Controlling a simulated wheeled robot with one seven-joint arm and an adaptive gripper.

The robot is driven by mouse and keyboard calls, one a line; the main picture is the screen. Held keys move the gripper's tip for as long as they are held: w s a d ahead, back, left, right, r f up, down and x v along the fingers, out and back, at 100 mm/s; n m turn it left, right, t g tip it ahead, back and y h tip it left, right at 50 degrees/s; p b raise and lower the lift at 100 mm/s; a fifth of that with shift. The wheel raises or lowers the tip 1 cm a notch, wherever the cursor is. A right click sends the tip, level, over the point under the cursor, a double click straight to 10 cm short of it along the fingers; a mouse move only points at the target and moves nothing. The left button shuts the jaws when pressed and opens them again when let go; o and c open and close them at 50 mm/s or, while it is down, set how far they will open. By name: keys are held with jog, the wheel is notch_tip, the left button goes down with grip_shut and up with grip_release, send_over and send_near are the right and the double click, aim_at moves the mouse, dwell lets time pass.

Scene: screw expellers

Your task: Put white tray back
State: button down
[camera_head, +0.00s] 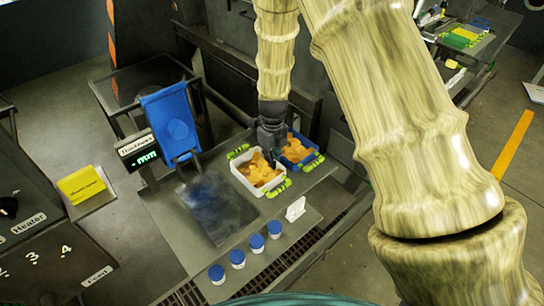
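The white tray (244,182) sits on the grey metal table, with green handles at two ends and orange-brown chunks inside. My gripper (272,154) points down at the tray's back right side, close to its rim. The fingers are dark and small, so I cannot tell whether they are open or shut, or whether they touch the tray. A blue tray (314,154) with similar contents and green handles stands right behind the white one, partly hidden by my gripper.
Several blue-capped jars (237,258) line the table's front edge, with a small white card holder (295,209) near them. A blue panel (171,122) and a display box (139,150) stand at the left. A dark stained table area (214,207) is free of objects.

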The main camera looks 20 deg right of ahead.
jog(key=shift+f, duration=0.15)
jog(key=c, duration=1.9)
grip_release()
jog(key=shift+r, duration=0.2)
jog(key=shift+d+r+b, duration=0.1)
jog(key=shift+r+b, duration=2.35)
jog(key=shift+r, duration=3.5)
